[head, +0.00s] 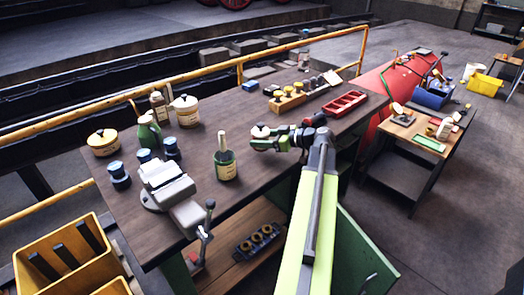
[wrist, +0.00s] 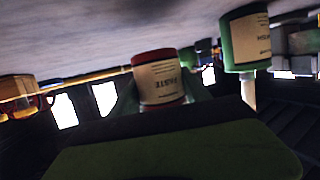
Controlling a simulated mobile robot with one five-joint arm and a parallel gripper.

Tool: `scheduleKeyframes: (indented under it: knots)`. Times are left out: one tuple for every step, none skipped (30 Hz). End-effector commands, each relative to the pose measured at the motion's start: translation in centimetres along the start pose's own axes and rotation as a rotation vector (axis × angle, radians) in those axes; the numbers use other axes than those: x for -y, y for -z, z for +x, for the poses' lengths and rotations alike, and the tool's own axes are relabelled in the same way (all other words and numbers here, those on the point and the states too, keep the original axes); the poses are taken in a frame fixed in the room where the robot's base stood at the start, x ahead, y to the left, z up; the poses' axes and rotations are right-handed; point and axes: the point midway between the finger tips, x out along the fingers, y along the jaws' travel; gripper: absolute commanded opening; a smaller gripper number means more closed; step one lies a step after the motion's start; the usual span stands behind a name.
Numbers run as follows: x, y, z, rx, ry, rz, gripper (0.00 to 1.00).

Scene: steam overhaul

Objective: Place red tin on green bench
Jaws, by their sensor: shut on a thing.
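The red tin (wrist: 160,80) has red bands and a cream label and shows upside down in the middle of the wrist view. In the head view, a small pale-topped thing (head: 261,131) at my gripper's tip appears to be this tin, its body mostly hidden. My gripper (head: 268,141) is shut on it over the middle of the green bench's dark top (head: 245,115). I cannot tell whether the tin touches the top. A green paste jar with a brush (head: 226,164) stands to the left; it also shows in the wrist view (wrist: 246,40).
A grey vise (head: 165,187), dark blue jars (head: 119,175), a green bottle (head: 149,132) and cream tins (head: 186,112) crowd the bench's left. A wooden rack (head: 288,101) and red tray (head: 344,103) lie at the back right. A side table (head: 407,140) stands farther right.

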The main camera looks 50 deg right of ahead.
Motion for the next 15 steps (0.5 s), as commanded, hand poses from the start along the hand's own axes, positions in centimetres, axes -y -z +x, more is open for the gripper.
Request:
scheduleKeyframes:
  knots:
    - [0.0,-0.4,0.1,-0.002,0.0,0.001,0.0]
    - [0.0,-0.7,0.2,-0.002,0.0,0.001,0.0]
    - [0.0,-1.3,0.4,-0.002,0.0,0.001,0.0]
    - [-0.1,-1.8,0.5,-0.002,0.0,0.001,0.0]
    - [-0.1,-2.4,0.7,-0.002,0.0,0.001,0.0]
    - [-0.1,-3.0,0.9,-0.002,0.0,0.001,0.0]
    - [-0.1,-3.5,1.0,-0.002,0.0,0.001,0.0]
    - [-0.1,-3.9,1.1,-0.002,0.0,0.001,0.0]
    - [-0.1,-4.1,1.2,-0.002,0.0,0.001,0.0]
    - [-0.1,-4.1,1.2,-0.002,-0.001,0.001,0.0]
    - [-0.1,-4.0,1.2,-0.002,-0.001,0.001,0.0]
    - [-0.1,-3.8,1.1,-0.002,-0.001,0.001,0.0]
    - [-0.1,-3.7,1.1,-0.001,-0.001,0.001,0.0]
    - [-0.1,-3.7,1.1,-0.001,-0.001,0.001,0.0]
    - [-0.1,-3.7,1.1,-0.001,-0.001,0.001,0.0]
